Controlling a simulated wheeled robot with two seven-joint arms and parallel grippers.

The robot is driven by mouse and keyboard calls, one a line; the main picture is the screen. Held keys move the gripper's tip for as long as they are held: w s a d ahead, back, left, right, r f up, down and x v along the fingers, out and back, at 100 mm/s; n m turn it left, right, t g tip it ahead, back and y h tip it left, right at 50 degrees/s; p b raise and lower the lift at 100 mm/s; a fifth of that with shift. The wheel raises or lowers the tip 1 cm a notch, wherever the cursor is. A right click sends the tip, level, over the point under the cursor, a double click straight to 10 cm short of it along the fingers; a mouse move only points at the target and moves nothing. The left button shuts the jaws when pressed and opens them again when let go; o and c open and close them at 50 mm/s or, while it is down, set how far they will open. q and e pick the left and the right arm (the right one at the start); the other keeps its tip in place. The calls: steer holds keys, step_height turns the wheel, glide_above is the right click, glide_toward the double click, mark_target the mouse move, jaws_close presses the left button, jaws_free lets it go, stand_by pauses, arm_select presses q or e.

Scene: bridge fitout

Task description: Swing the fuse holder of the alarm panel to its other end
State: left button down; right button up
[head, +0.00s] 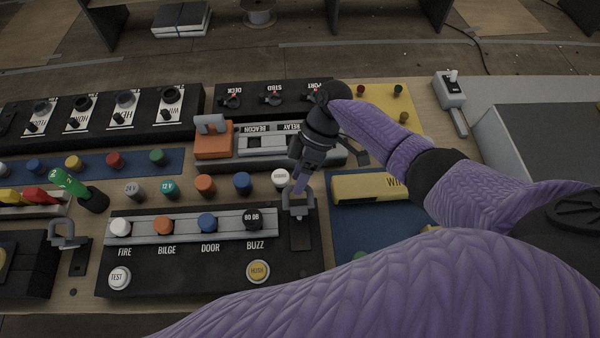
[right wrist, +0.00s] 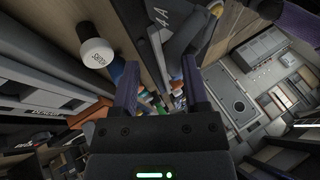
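The alarm panel (head: 200,270) is a black box at the lower left of the head view, lettered FIRE, BILGE, DOOR and BUZZ. At its right end, a grey loop handle (head: 299,203), apparently the fuse holder, stands on a dark plate. My right gripper (head: 300,183) points down right at this handle in the head view, and its fingers cover part of it. In the right wrist view, the fingers (right wrist: 158,88) are apart. A grey and dark part, likely the handle (right wrist: 183,42), shows beside the right finger; contact cannot be told. My left gripper is not in view.
A white knob (head: 280,179) stands close behind the handle. Coloured knobs (head: 205,185) line the row behind the panel. An orange block (head: 213,143) with a grey handle stands farther back. A similar grey loop (head: 65,236) is at left. A yellow block (head: 370,187) lies right.

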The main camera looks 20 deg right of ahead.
steer(key=v, duration=1)
